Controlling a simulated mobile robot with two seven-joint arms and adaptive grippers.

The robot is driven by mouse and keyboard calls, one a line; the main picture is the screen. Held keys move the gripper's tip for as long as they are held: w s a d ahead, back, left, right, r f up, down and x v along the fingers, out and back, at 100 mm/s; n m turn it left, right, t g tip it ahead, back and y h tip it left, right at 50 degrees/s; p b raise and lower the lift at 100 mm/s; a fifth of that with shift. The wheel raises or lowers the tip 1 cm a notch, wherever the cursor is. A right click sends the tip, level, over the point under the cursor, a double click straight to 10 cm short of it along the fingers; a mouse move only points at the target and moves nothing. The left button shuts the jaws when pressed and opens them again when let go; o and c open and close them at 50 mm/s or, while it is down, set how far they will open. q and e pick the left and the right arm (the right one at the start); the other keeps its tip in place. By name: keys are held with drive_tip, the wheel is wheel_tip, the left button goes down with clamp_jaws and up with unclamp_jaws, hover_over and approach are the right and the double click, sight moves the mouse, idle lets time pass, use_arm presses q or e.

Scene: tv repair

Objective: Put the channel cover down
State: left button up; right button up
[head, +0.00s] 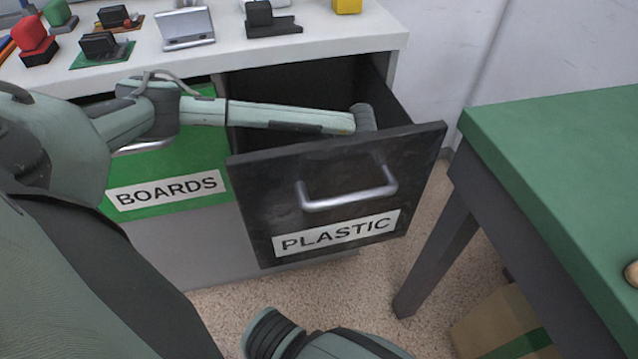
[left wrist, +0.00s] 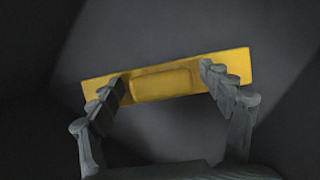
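The channel cover (left wrist: 163,84) is a flat yellow strip with a raised middle block, seen in the left wrist view against a dark grey surface. My left gripper (left wrist: 163,80) is open, with one finger at each end of the raised block and a narrow gap on both sides. In the head view my left arm reaches down into the open black PLASTIC drawer (head: 290,225). The drawer front hides the left gripper and the cover there. My right gripper is out of view; only part of that arm shows at the bottom.
A green BOARDS drawer (head: 165,180) is beside the PLASTIC drawer. The white worktop (head: 330,30) above holds several small parts. A green-topped table (head: 570,150) stands at the right, with a cardboard box (head: 495,325) under it.

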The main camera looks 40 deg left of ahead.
use_arm(q)
drive_tip(key=shift+r, duration=0.1)
drive_tip(key=shift+w+d+r, duration=0.1)
drive_tip(key=shift+d+r, duration=0.05)
drive_tip(key=shift+r, duration=0.15)
drive_tip(key=v, duration=0.3)
drive_tip(key=shift+d+r, duration=0.1)
drive_tip(key=shift+r, duration=0.05)
drive_tip(key=v, duration=0.8)
drive_tip(key=shift+b, duration=0.4)
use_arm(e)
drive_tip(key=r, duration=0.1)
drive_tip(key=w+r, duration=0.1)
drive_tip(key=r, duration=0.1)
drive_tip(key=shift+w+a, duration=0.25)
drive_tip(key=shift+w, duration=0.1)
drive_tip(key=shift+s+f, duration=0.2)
